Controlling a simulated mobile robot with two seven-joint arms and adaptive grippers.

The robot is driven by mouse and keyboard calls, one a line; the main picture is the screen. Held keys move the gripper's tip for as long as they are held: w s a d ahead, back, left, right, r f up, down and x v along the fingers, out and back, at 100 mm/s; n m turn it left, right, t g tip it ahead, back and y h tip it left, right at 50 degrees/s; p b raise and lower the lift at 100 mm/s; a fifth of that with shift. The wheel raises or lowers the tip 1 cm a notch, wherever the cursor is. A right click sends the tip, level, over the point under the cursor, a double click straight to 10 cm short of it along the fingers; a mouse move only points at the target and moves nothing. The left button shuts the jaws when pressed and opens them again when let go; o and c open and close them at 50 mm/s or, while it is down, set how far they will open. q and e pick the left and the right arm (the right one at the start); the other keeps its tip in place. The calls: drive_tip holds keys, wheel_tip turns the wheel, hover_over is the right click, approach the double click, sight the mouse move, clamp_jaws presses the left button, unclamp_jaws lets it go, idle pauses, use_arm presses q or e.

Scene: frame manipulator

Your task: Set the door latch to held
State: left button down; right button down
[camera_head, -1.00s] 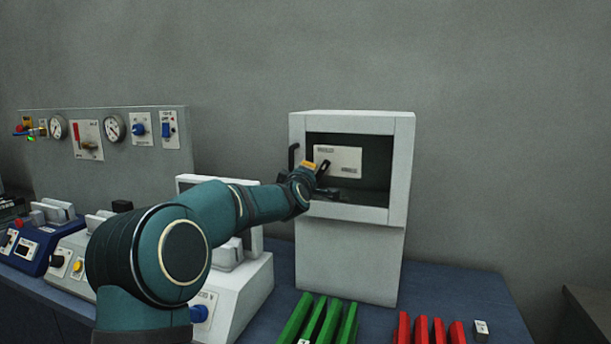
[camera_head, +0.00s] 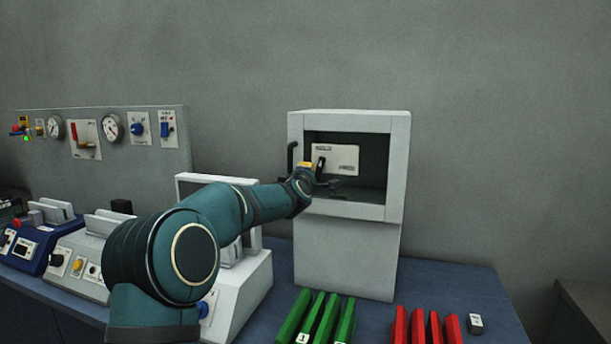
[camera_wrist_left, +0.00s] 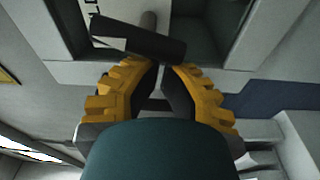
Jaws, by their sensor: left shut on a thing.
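A white cabinet (camera_head: 350,246) stands on the blue bench. Inside its open front a pale labelled plate (camera_head: 342,155) carries the door latch, a black lever (camera_head: 320,163) that stands nearly upright in the head view. My left gripper (camera_head: 312,178) is at the left part of the opening, at the lever. In the left wrist view the black lever (camera_wrist_left: 138,38) lies across the tips of my yellow-and-black left gripper (camera_wrist_left: 162,70), which is shut on it. The plate's writing is too small to read. The fingertips are partly hidden in the head view. My right gripper is not in view.
A gauge panel (camera_head: 158,170) and several bench devices stand to the left. Green bars (camera_head: 318,318) and red bars (camera_head: 419,326) lie in front. The bench right of the cabinet is mostly clear.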

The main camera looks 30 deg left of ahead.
use_arm(q)
drive_tip(key=shift+d+f+n, duration=0.1)
drive_tip(key=shift+f+n, duration=0.1)
drive_tip(key=shift+n, duration=0.6)
drive_tip(key=shift+s, duration=0.1)
drive_tip(key=v, duration=1.1)
drive_tip(key=shift+s, duration=0.4)
drive_tip(key=shift+d, duration=0.15)
